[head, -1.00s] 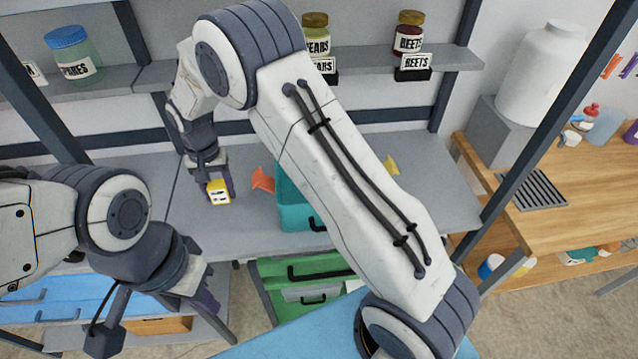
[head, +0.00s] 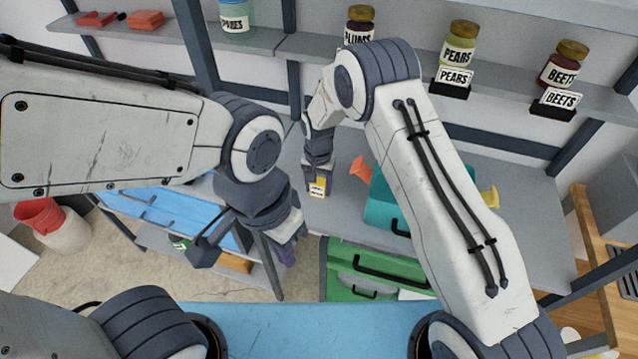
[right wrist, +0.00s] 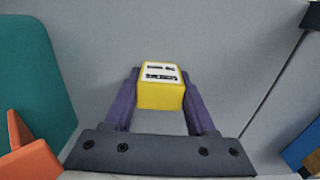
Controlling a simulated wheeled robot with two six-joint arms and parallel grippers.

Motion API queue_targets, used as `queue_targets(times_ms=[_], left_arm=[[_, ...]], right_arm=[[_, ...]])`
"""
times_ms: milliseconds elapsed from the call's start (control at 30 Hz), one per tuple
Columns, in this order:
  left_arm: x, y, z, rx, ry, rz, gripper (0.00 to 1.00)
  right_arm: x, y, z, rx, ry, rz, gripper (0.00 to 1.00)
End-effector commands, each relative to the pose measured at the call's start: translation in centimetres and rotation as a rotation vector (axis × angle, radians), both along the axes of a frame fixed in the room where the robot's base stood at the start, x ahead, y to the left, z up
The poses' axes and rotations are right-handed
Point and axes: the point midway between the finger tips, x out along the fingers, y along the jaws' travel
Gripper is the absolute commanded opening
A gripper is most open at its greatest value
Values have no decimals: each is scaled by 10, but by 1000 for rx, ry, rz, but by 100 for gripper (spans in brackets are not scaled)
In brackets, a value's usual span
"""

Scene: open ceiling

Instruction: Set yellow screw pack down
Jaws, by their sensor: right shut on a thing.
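The yellow screw pack (head: 318,188) is a small yellow box with a white label. It also shows in the right wrist view (right wrist: 161,94), between the two purple fingers. My right gripper (head: 319,180) is shut on it, over the grey shelf surface (head: 345,215). I cannot tell whether the pack touches the shelf. My left gripper (head: 284,248) hangs lower, in front of the shelf, with its fingers turned away and partly hidden; I cannot tell whether it is open.
An orange object (head: 361,169) and a teal box (head: 383,213) stand on the shelf right of the pack. Jars of pears (head: 459,45) and beets (head: 562,65) stand on the shelf above. A green case (head: 345,262) sits below. The shelf around the pack looks clear.

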Motion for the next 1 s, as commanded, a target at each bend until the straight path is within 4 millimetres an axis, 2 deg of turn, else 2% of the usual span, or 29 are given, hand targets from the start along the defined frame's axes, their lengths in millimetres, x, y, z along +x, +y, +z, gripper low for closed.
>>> queue_targets(times_ms=[333,367,400,433,833,1000], left_arm=[[0,0,-4,0,0,0,0],[0,0,-3,0,0,0,0],[0,0,-3,0,0,0,0],[0,0,-3,0,0,0,0],[0,0,0,0,0,0,0],[0,0,-14,0,0,-1,0]], right_arm=[[0,0,-5,1,-1,0,0],[0,0,-4,1,-1,0,63],[0,0,-3,1,-1,0,79],[0,0,-3,1,-1,0,86],[1,0,3,0,-2,0,86],[1,0,27,2,-6,0,86]])
